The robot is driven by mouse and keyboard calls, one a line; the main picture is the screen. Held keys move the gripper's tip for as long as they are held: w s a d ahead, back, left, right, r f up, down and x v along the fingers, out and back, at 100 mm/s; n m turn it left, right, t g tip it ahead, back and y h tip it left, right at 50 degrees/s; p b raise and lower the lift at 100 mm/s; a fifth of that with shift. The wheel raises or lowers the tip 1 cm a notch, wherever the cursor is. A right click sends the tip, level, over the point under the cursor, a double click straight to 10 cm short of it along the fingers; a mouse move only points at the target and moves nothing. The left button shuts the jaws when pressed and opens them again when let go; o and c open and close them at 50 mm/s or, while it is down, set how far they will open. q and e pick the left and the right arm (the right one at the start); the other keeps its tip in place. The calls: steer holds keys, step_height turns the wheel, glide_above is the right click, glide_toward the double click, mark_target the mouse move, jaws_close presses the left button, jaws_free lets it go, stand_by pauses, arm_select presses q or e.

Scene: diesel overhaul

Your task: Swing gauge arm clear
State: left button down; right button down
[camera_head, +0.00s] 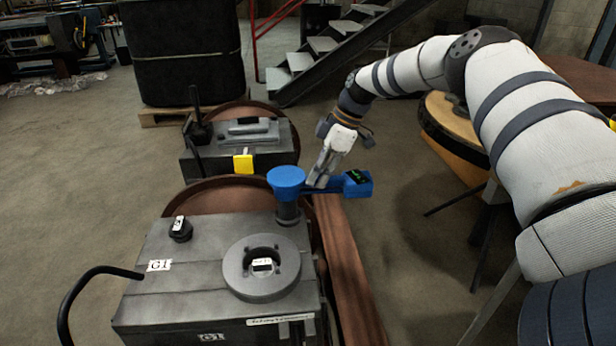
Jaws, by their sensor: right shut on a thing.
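The blue gauge arm (357,184) reaches right from a round blue cap (286,179) on a short dark post (288,212). Its outer end is a blue box with a small dark display showing green marks. The post stands at the back right corner of the grey block marked G1 (200,268). My right gripper (318,183) comes down from above and is shut on the gauge arm between cap and box. The fingers hide part of the arm there. The gauge arm points right, past the block's edge, not over the grey ring (262,268). My left gripper is not in view.
A dark knob (180,230) and a black curved hose (85,285) are at the block's left. A second grey unit with a yellow tag (243,164) stands behind. A round wooden-topped table (450,118) stands right, under my right arm. Floor at left is clear.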

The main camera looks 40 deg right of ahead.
steer(key=shift+w+d+f+n, duration=0.1)
steer(key=shift+d+f+n, duration=0.1)
steer(key=shift+n, duration=0.2)
steer(key=c, duration=1.5)
jaws_free()
steer(key=shift+w, duration=0.1)
steer(key=shift+r, duration=0.1)
steer(key=v, duration=1.2)
steer(key=shift+w, duration=0.15)
